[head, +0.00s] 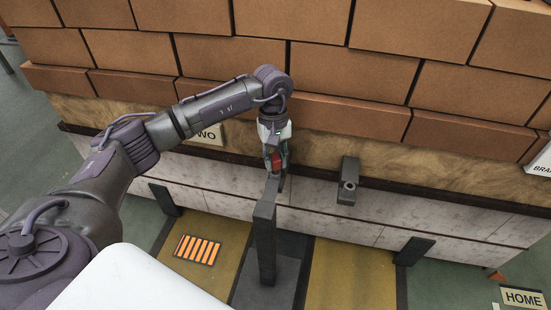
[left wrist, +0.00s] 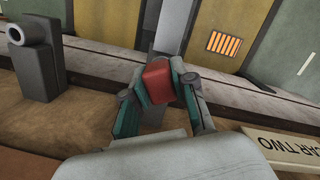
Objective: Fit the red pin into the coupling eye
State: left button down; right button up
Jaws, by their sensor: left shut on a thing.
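My left gripper (head: 276,166) is shut on the red pin (head: 277,160), just behind the top of a dark upright post. In the left wrist view the red pin (left wrist: 158,80) sits between the teal fingers, its end facing the camera. In the left wrist view this eye (left wrist: 18,33) is at the upper left, apart from the pin. The pin's lower part is hidden. My right gripper is not in view.
The grey post (head: 265,235) rises from a base between yellow floor panels, close to my gripper. A load of brown bricks (head: 270,66) stands behind the ledge. A sign ending in "WO" (head: 208,136) lies left of the gripper. The ledge between gripper and eye looks clear.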

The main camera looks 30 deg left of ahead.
pick_arm(q)
jog(key=shift+f, duration=0.25)
jog(key=shift+f+b, duration=0.9)
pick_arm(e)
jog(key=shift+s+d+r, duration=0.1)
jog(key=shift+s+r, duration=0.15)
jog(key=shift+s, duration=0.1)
pick_arm(q)
jog(key=c, duration=1.2)
grip_release()
jog(key=o, duration=0.3)
jog(key=shift+r, duration=0.1)
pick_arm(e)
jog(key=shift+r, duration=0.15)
pick_arm(q)
jog(key=shift+o, duration=0.2)
jog(key=o, duration=0.4)
